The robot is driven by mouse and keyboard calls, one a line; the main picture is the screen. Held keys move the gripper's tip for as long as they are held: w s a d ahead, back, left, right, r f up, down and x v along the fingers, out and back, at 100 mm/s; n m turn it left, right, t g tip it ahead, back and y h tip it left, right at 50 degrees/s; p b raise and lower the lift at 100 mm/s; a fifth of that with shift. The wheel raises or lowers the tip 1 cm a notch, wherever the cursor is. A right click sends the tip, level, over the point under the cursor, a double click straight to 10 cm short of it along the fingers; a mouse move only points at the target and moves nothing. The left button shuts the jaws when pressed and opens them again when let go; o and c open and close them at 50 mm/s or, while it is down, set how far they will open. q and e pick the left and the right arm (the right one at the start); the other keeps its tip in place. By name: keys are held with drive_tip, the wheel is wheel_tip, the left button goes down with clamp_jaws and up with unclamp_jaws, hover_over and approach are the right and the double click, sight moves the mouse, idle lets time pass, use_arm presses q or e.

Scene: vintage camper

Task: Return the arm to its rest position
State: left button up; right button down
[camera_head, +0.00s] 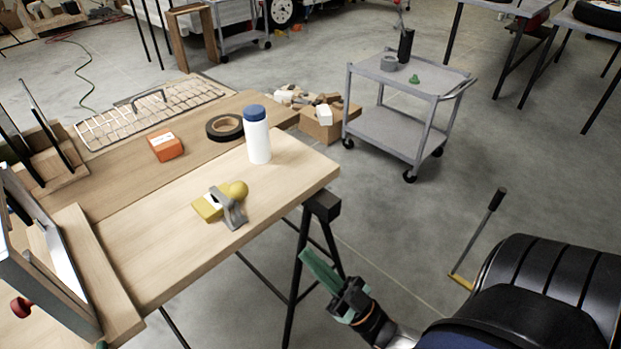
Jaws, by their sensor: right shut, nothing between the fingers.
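My right gripper (322,272) is at the lower middle of the head view, off the front right edge of the wooden workbench (150,235). Its green fingers are shut together with nothing between them, and they point up and left toward the bench's dark trestle leg. I cannot tell whether they touch it. The black wrist and part of my right arm run down to the bottom edge. My left gripper is not in view.
On the bench stand a white bottle with a blue cap (258,140), a yellow and grey tool (225,204), a black tape roll (224,127) and an orange box (165,146). A grey cart (385,130) stands behind. Open concrete floor lies right of the bench.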

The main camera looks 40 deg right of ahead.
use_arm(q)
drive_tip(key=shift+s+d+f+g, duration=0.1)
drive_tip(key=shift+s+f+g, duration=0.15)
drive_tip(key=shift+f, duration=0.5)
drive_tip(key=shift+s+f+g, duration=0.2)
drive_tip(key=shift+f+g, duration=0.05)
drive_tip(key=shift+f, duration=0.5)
use_arm(e)
drive_tip(key=shift+f, duration=0.1)
drive_tip(key=w+a+f+m+g+h+p, duration=0.2)
drive_tip(key=w+a+f+g+h+p, duration=0.1)
drive_tip(key=a+f+g+p, duration=0.4)
use_arm(q)
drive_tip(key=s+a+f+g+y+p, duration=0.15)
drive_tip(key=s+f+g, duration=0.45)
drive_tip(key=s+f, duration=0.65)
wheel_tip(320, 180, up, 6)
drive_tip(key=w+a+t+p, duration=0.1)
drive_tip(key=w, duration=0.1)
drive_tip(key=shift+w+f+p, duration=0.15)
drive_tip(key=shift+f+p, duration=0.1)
drive_tip(key=shift+p, duration=0.15)
use_arm(e)
drive_tip(key=s+a+f+g+h, duration=0.1)
drive_tip(key=s+f+g+h, duration=0.1)
drive_tip(key=s+g, duration=0.5)
drive_tip(key=shift+a+f+m+g, duration=0.4)
drive_tip(key=shift+f+g, duration=0.1)
drive_tip(key=shift+f, duration=0.15)
